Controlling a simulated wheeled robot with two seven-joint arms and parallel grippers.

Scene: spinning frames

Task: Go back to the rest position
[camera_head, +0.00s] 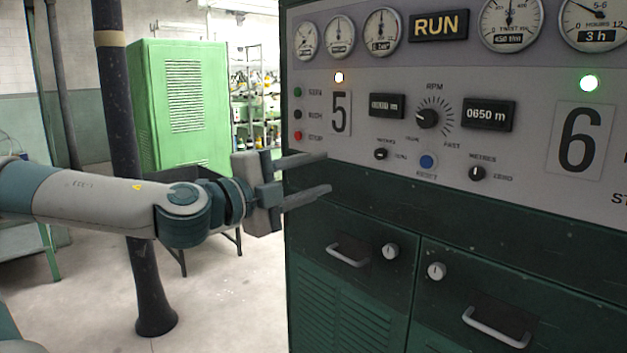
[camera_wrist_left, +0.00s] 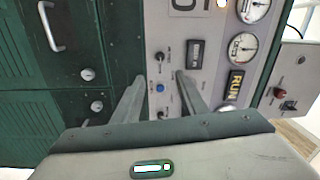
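My left gripper (camera_head: 322,174) reaches in from the left in the head view, in front of the left part of the control panel (camera_head: 540,170). Its two fingers are apart with nothing between them. In the left wrist view the open fingers (camera_wrist_left: 160,90) point toward the panel, with the blue reset button (camera_wrist_left: 160,88) seen between them. The button also shows in the head view (camera_head: 427,162), to the right of the fingertips. I cannot tell whether the fingertips touch the panel. My right gripper is in neither view.
The green machine cabinet (camera_head: 350,290) with handled doors (camera_head: 497,328) fills the right side. A dark column (camera_head: 125,150) stands behind my left arm. A bright green locker (camera_head: 180,105) and shelves (camera_head: 255,100) are farther back. Open floor (camera_head: 225,305) lies left of the cabinet.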

